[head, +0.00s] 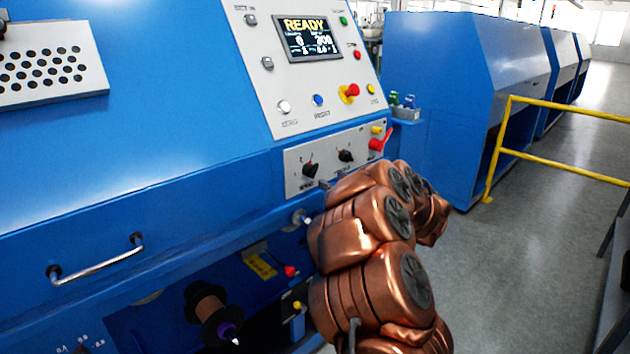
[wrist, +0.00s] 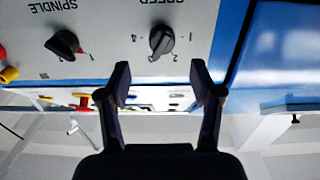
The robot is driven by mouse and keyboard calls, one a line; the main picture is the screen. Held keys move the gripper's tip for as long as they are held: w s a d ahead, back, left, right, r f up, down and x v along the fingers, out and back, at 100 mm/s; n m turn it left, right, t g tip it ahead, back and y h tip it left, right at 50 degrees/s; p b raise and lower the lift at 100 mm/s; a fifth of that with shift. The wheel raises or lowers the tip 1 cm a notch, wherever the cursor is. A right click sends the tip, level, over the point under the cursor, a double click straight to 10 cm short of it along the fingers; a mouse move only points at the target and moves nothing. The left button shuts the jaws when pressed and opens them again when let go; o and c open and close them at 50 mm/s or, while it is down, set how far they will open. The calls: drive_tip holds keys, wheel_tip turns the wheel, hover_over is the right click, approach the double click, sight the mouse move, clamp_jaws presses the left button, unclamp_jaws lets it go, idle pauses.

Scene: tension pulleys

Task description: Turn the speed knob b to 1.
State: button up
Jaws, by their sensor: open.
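The speed knob (wrist: 161,41) is a dark round knob with a raised grip on a light panel, below an upside-down SPEED label in the wrist view. Small numerals surround it; I cannot surely read its setting. It also shows as the left of two dark knobs (head: 311,170) in the head view. My gripper (wrist: 160,83) is open and empty. Its two dark fingers point toward the panel, on either side of the knob in the picture, and appear apart from it. In the head view my copper-coloured arm hides most of the gripper.
A second dark knob, labelled SPINDLE (wrist: 66,45), sits beside the speed knob. A red lever (head: 380,140) is right of the knobs. Above is a READY display (head: 308,38) with several buttons. A yellow rail (head: 560,110) stands right; open floor lies before it.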

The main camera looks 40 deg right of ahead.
sight(315, 174)
drive_tip(key=w, duration=0.7)
drive_tip(key=shift+w+f, duration=0.15)
drive_tip(key=shift+w, duration=0.15)
drive_tip(key=shift+c, duration=0.2)
drive_tip(key=c, duration=1.1)
